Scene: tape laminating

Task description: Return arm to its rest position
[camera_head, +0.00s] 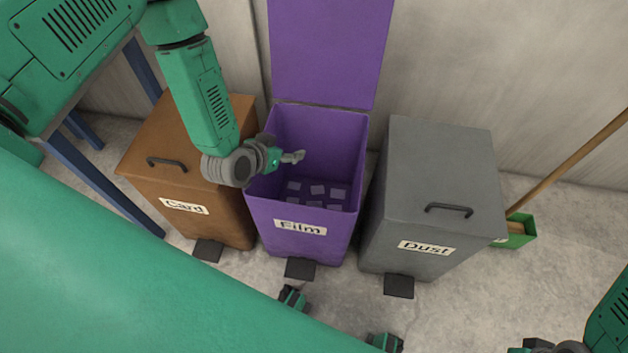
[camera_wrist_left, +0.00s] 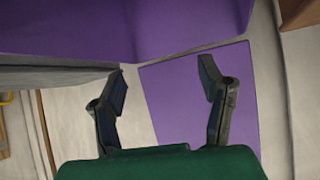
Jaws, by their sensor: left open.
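My left arm reaches in from the upper left over the card bin. My left gripper (camera_head: 293,157) is over the open mouth of the purple film bin (camera_head: 297,237). In the left wrist view its two fingers (camera_wrist_left: 165,82) stand apart with nothing between them, and purple surfaces of the bin lie beyond. Several small pale squares (camera_head: 318,190) show inside the film bin. My right gripper (camera_head: 548,347) is only partly in view at the lower right edge, and its jaws cannot be made out.
The purple lid (camera_head: 330,50) stands raised at the back. A brown card bin (camera_head: 155,135) is on the left and a grey dust bin (camera_head: 435,165) on the right, both closed. A broom handle (camera_head: 570,160) leans by a green dustpan (camera_head: 520,232). A blue frame (camera_head: 100,180) stands at left.

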